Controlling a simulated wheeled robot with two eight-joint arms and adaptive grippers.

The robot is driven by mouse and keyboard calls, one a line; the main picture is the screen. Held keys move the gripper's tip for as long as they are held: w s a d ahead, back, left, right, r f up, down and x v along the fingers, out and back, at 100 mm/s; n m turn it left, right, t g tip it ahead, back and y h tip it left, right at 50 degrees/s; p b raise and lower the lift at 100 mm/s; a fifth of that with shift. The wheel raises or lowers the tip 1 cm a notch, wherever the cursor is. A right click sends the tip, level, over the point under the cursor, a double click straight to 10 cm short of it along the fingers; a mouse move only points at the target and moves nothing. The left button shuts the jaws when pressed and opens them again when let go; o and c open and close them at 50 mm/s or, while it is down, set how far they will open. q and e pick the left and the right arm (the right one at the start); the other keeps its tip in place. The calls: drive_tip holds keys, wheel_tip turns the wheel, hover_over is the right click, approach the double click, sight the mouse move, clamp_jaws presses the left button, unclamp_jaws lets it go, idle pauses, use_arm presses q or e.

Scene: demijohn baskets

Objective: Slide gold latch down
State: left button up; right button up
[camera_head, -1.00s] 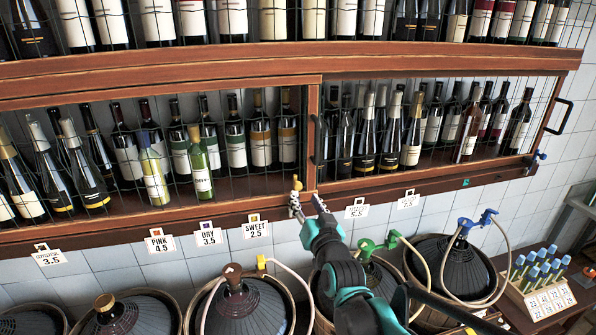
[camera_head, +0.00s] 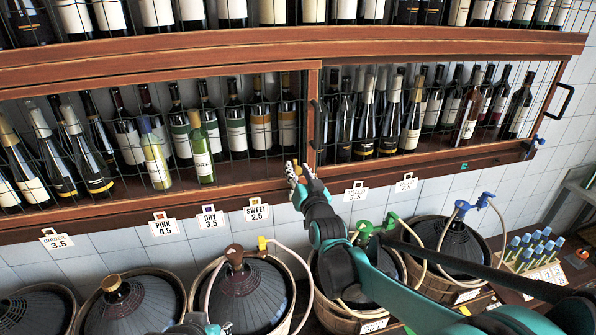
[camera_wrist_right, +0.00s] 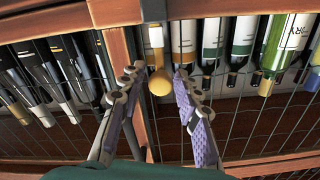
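The gold latch has a round knob (camera_wrist_right: 160,83) on a short stem below the shelf's wooden frame. In the head view the gold latch (camera_head: 294,163) is small and partly covered by my right gripper (camera_head: 298,173). In the right wrist view my right gripper (camera_wrist_right: 159,88) is open, with one finger on each side of the knob. Small gaps seem to show between fingers and knob. Part of what looks like my left gripper (camera_head: 202,326) peeks in at the bottom edge; its fingers cannot be made out.
Bottles stand behind wire mesh in the wooden shelf (camera_head: 420,165). A blue latch (camera_head: 533,146) is at its right end. Price tags (camera_head: 258,212) hang below. Wicker-basket demijohns (camera_head: 247,295) stand beneath my right arm, some with hoses. A rack of blue-topped tubes (camera_head: 530,252) is at right.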

clamp_jaws()
wheel_tip(320, 180, down, 3)
drive_tip(key=b, duration=0.4)
drive_tip(key=shift+b, duration=0.3)
drive_tip(key=shift+s+f+b, duration=0.1)
drive_tip(key=shift+f+b, duration=0.05)
drive_tip(key=shift+b, duration=0.2)
drive_tip(key=shift+a, duration=0.1)
drive_tip(key=o, duration=0.5)
unclamp_jaws()
drive_tip(key=v, duration=1.2)
